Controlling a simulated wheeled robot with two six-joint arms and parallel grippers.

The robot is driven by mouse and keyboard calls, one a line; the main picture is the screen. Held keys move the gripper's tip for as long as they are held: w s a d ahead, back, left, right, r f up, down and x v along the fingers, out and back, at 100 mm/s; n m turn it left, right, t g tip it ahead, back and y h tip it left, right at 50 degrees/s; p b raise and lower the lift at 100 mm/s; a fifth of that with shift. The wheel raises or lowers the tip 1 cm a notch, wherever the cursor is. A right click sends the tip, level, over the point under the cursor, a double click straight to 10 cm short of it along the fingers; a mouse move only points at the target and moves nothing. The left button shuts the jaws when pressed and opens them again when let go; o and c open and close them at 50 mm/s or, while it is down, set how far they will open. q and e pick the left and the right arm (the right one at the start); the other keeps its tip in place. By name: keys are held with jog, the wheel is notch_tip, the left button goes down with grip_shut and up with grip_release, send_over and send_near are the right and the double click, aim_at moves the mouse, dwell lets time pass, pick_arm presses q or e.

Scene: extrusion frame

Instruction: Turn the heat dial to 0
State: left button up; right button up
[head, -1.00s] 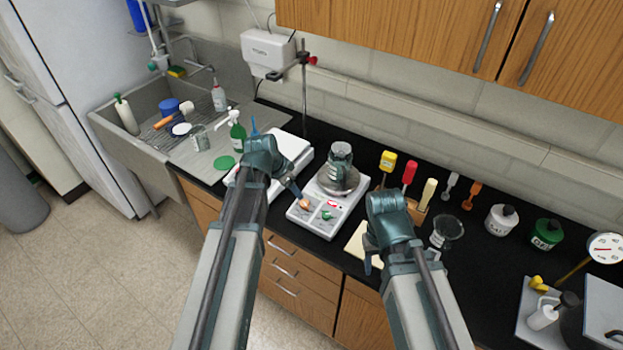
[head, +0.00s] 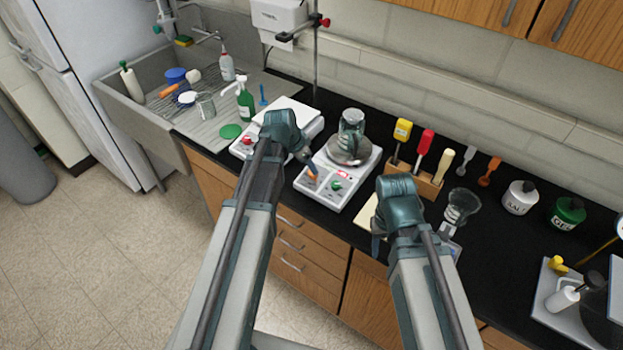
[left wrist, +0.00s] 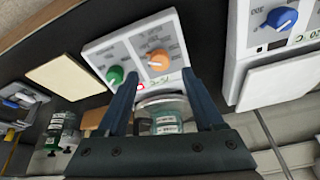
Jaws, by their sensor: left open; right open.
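A white hot plate (head: 318,198) carries an orange dial (head: 312,177) and a green dial (head: 336,185) on its front. Glassware (head: 351,125) stands on its round top. The orange dial (left wrist: 157,60) has a white pointer in the left wrist view; its setting and the label naming the heat dial are too small to read. My left gripper (head: 312,161) is open just above the orange dial. In the left wrist view its fingers (left wrist: 159,76) are apart, with the dial showing between and beyond their tips. My right gripper (head: 378,245) is open and empty near the counter's front edge.
A second white device (head: 310,127) stands left of the hot plate; a blue dial (left wrist: 281,17) shows on it in the left wrist view. A wooden rack (head: 428,187) with several handled tools and a glass beaker (head: 461,207) stand to the right. A beige pad (head: 364,222) lies in front.

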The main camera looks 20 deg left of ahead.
pick_arm(q)
jog(key=b+x, duration=0.4)
jog(key=x, duration=0.2)
jog(key=shift+f+b, duration=0.15)
jog(key=shift+b, duration=0.2)
grip_shut()
